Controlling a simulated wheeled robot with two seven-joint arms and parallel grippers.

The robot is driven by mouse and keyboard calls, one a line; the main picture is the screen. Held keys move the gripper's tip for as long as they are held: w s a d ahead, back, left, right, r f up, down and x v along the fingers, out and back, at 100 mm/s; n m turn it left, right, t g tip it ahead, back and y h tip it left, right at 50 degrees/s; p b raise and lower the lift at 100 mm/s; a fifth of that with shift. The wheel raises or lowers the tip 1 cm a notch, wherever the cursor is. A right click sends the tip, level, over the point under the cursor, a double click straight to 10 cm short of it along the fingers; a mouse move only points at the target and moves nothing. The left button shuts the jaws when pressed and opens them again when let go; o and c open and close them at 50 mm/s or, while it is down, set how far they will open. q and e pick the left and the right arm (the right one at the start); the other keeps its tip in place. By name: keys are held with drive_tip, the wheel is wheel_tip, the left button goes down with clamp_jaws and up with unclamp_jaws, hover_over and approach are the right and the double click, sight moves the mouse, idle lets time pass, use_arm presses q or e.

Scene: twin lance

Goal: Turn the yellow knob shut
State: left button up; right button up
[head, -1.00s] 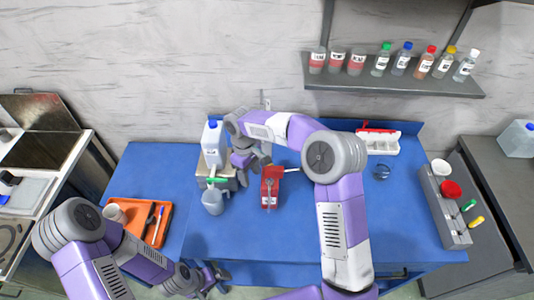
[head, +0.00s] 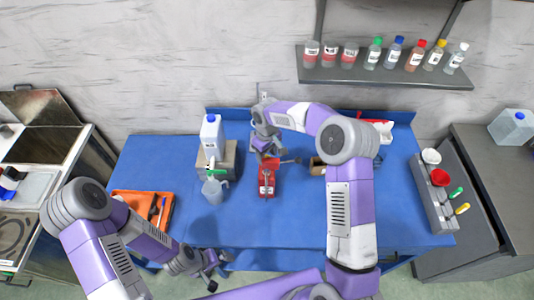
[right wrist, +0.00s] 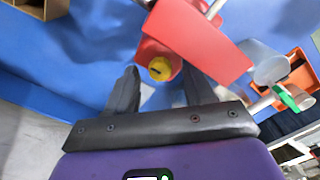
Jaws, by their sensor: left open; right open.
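The yellow knob (right wrist: 160,69) sits on the face of a red block-like device (right wrist: 200,40) in the right wrist view. In the head view the red device (head: 267,183) stands on the blue table; the knob cannot be made out there. My right gripper (right wrist: 160,88) is open and empty, its two fingers pointing at the knob from either side of its line, apparently short of it. In the head view this gripper (head: 266,153) is at the far side of the device. My left gripper (head: 212,272) is open and empty at the table's front edge.
A white jug with a blue cap (head: 211,133) stands on a block, with a grey pitcher (head: 214,190) in front. An orange tray (head: 128,201) is at left, a brown box (head: 317,166) right of the device. A grey bin (head: 432,205) stands at the right edge.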

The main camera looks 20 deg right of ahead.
drive_tip(key=shift+c, duration=0.2)
clamp_jaws()
drive_tip(key=shift+f, duration=0.1)
drive_tip(key=m+b, duration=0.2)
drive_tip(key=m, duration=0.1)
drive_tip(key=m+b, duration=0.1)
drive_tip(key=m, duration=0.2)
drive_tip(key=shift+m, duration=0.3)
drive_tip(key=m, duration=0.5)
drive_tip(key=shift+b, duration=0.4)
drive_tip(key=m, duration=0.6)
drive_tip(key=shift+m, duration=0.3)
